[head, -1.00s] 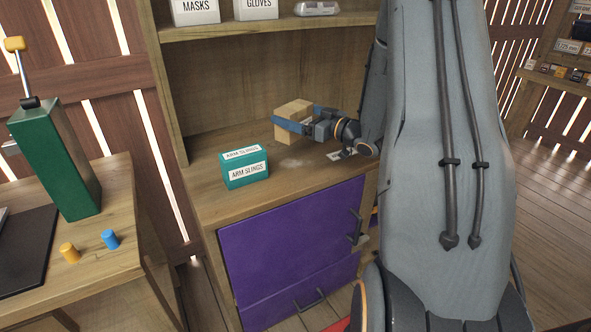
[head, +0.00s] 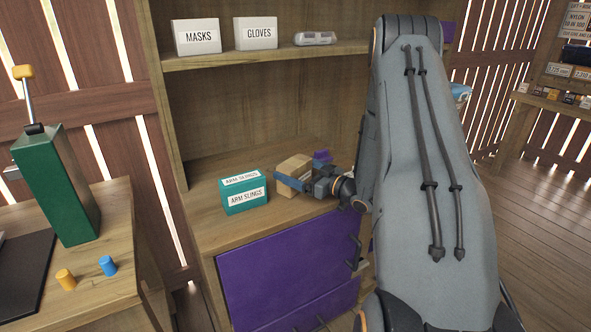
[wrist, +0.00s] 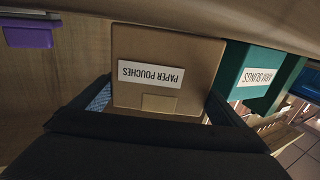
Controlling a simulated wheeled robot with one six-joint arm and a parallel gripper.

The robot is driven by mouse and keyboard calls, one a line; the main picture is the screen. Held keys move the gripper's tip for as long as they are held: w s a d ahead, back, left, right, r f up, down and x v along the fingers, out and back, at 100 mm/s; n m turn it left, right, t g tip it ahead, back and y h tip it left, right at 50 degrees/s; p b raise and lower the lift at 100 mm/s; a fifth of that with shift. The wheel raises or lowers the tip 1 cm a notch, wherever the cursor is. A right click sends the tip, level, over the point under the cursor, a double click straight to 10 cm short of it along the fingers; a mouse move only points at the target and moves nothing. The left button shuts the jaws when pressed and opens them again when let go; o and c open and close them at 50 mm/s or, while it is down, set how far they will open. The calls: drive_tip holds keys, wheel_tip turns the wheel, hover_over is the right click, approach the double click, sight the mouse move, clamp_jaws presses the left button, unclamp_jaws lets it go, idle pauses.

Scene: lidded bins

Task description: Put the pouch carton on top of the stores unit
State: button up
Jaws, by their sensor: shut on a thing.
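The pouch carton (head: 295,166) is a tan box. In the wrist view its label reads PAPER POUCHES, upside down (wrist: 165,60). My gripper (head: 291,184) is shut on the carton, with a finger along its near side. The carton is at the worktop (head: 203,217) of the wooden stores unit, right of a teal ARM SLINGS box (head: 244,193). I cannot tell whether it touches the worktop or hangs just above it. The teal box also shows in the wrist view (wrist: 235,70), close beside the carton.
A small purple object (head: 321,156) lies behind the carton. A shelf above holds a MASKS box (head: 196,38) and a GLOVES box (head: 256,33). Purple drawer fronts (head: 285,265) are below the worktop. A table with a green press (head: 55,185) stands at left.

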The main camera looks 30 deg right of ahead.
drive_tip(key=shift+f, duration=0.15)
drive_tip(key=o, duration=0.9)
drive_tip(key=shift+s+d+r, duration=0.1)
drive_tip(key=shift+s+r, duration=0.05)
drive_tip(key=shift+r, duration=0.05)
drive_tip(key=b+v, duration=0.1)
drive_tip(key=v, duration=1)
drive_tip(key=shift+s+d+b, duration=0.15)
drive_tip(key=shift+s+b, duration=0.2)
drive_tip(key=shift+b, duration=0.05)
